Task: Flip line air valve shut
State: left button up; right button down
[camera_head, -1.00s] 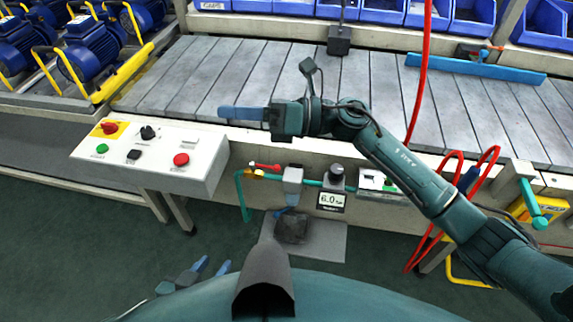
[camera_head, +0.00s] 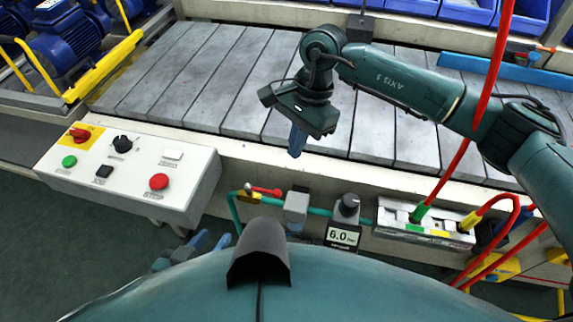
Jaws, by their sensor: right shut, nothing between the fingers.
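The line air valve sits on the green pipe at the front of the conveyor. It has a red lever (camera_head: 265,191) and a yellow body (camera_head: 249,197). The lever lies roughly level, along the pipe. My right gripper (camera_head: 296,141) is shut and empty, its blue fingers pointing down over the conveyor's near edge, above and to the right of the lever. It is apart from the valve. My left gripper (camera_head: 211,241) is low at the lower left, below the control box. Its two blue fingertips are apart with nothing visible between them.
A grey filter unit (camera_head: 297,206) and a regulator with a 6.0 display (camera_head: 342,236) stand right of the valve. A white control box (camera_head: 130,172) with buttons is at left. Red hoses (camera_head: 490,90) run at right near my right arm. The conveyor slats (camera_head: 190,80) are bare.

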aim_at(263, 191)
jog(key=shift+w+d, duration=0.1)
jog(key=shift+d, duration=0.05)
jog(key=x, duration=1)
dwell(0.5)
jog(key=shift+s+m, duration=0.3)
jog(key=shift+s, duration=0.05)
